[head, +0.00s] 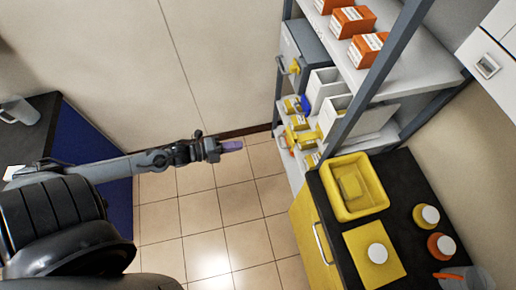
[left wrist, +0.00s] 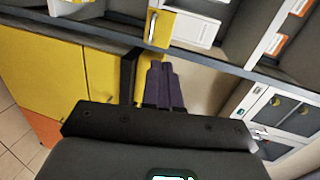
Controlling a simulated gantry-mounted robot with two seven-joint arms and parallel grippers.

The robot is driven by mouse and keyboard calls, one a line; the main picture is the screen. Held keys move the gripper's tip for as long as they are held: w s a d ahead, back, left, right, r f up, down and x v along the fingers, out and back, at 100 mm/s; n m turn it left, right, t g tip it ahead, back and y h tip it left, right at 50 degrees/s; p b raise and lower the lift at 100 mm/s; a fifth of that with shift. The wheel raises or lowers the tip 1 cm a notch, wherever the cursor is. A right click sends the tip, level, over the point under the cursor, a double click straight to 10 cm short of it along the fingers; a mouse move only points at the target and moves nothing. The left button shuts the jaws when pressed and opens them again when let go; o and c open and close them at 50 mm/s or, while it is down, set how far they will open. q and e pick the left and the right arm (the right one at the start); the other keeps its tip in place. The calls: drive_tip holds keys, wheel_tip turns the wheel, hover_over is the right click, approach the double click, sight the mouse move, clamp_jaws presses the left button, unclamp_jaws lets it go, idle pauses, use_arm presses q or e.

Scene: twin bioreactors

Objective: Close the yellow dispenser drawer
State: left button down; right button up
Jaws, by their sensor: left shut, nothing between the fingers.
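My left gripper (head: 232,146) reaches in from the left in the head view, over the tiled floor and left of the shelf unit. Its purple fingers are together and empty, and they show in the left wrist view (left wrist: 164,86). A yellow front with a pale handle (left wrist: 156,28) is beyond the fingertips in the wrist view, apart from them. In the head view, yellow parts (head: 298,122) sit among white bins on the lower shelf. I cannot tell which is the dispenser drawer or how far open it is. My right gripper is not in view.
A yellow cabinet (head: 307,238) with a bar handle stands below a black counter. A yellow tray (head: 376,211) and several capped bottles are on top. The grey shelf post (head: 372,85) stands close by. Open floor (head: 222,205) lies under my arm.

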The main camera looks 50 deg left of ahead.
use_arm(q)
drive_tip(key=f+b+x, duration=0.1)
drive_tip(key=x, duration=1.3)
drive_tip(key=shift+f+b, duration=0.35)
drive_tip(key=shift+f, duration=0.1)
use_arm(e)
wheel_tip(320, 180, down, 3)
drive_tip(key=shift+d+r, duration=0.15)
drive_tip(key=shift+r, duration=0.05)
use_arm(q)
drive_tip(key=shift+w, duration=0.15)
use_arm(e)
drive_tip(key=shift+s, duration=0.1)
